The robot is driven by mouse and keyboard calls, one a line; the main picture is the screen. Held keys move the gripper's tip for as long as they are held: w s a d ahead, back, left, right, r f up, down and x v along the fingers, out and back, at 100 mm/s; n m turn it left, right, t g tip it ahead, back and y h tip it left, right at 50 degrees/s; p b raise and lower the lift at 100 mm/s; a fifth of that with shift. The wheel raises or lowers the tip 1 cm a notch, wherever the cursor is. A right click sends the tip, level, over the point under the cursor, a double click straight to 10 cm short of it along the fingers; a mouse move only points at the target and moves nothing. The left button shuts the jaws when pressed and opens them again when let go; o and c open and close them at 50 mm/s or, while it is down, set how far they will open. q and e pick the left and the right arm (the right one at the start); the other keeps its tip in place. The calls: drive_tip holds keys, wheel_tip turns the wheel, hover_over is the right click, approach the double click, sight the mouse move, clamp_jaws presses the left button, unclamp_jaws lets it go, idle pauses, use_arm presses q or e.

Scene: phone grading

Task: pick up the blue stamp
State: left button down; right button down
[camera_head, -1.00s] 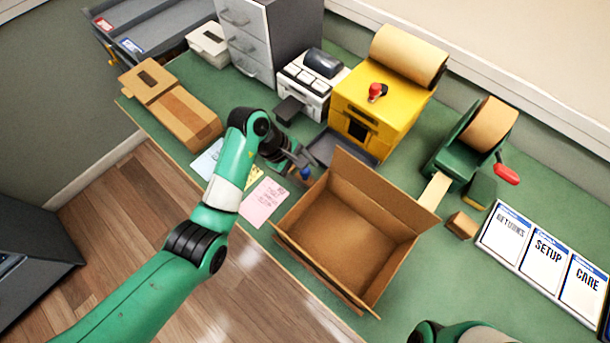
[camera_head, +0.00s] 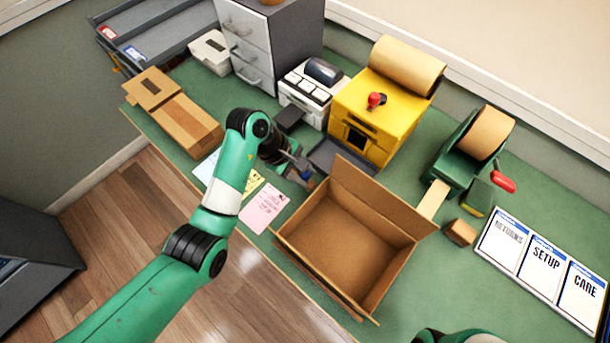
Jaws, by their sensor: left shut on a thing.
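The blue stamp (camera_head: 307,175) is small and mostly covered by my left gripper; only a bit of blue shows at the fingertips. My left gripper (camera_head: 301,172) is shut on it, just beyond the pink sheet and beside the dark tray's near left end. I cannot tell whether the stamp touches the table. Of my right arm only a green part shows at the bottom edge, and its gripper is out of view.
An open cardboard box (camera_head: 345,240) stands just right of the left gripper. Behind are a dark tray (camera_head: 345,157), a yellow machine (camera_head: 375,120) and a label printer (camera_head: 308,95). A pink sheet (camera_head: 264,207) lies in front. A green tape dispenser (camera_head: 458,155) stands right.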

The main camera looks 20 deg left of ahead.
use_arm(q)
drive_tip(key=s+a+r+p, duration=0.4)
drive_tip(key=s+r+p, duration=0.6)
drive_tip(key=s+p, duration=0.3)
drive_tip(key=shift+a+r+p, duration=0.2)
drive_tip(key=shift+r+p, duration=0.15)
drive_tip(key=shift+p, duration=0.5)
drive_tip(key=shift+s, duration=0.1)
